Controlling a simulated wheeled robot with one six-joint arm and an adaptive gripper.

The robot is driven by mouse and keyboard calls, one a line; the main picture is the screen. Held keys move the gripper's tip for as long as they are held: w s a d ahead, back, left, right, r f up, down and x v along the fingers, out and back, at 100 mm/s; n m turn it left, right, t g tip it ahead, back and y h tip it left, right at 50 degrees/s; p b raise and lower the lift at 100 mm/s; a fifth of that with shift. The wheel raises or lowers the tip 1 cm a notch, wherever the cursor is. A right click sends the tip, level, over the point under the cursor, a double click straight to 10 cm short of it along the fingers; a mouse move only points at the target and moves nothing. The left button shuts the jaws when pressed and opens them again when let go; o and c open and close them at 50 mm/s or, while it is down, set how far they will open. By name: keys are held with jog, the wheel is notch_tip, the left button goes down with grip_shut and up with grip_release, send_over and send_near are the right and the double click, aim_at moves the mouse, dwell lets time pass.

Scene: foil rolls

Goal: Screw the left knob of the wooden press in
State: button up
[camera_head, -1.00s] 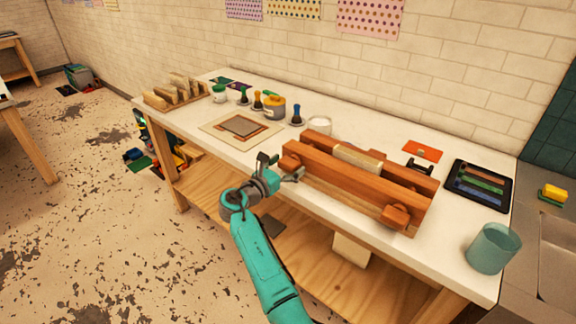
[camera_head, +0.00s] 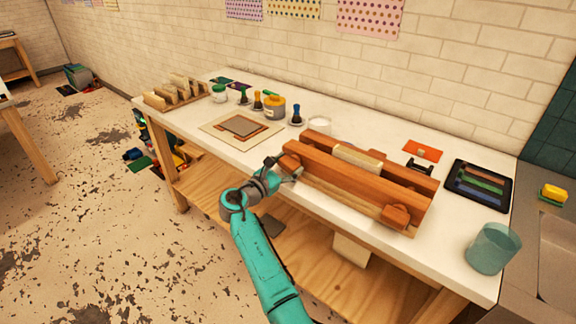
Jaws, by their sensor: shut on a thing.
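The wooden press (camera_head: 345,184) lies along the front of the white table, with two long reddish beams and a pale block (camera_head: 358,157) clamped between them. Its right knob (camera_head: 397,216) shows on the front face at the right end. My gripper (camera_head: 283,170) is at the left end of the front beam, shut on the left knob. The fingers hide most or all of that knob, so how far it stands out cannot be seen.
Left of the press lie a framed board (camera_head: 241,127) and several jars and stamps. On the right are a black tray (camera_head: 478,186), an orange card (camera_head: 422,150) and a glass cup (camera_head: 492,248). The floor left of the table is mostly clear.

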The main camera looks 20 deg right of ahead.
jog(key=m, duration=0.7)
jog(key=shift+s+f, duration=0.1)
jog(key=shift+f, duration=0.05)
jog(key=m, duration=0.4)
jog(key=shift+f, duration=0.1)
jog(key=m, duration=0.4)
jog(key=shift+f, duration=0.1)
jog(key=m, duration=0.7)
jog(key=shift+a+m, duration=0.1)
jog(key=shift+m, duration=0.2)
jog(key=m, duration=0.4)
jog(key=shift+f, duration=0.1)
jog(key=shift+m, duration=1.8)
jog(key=o, duration=1.1)
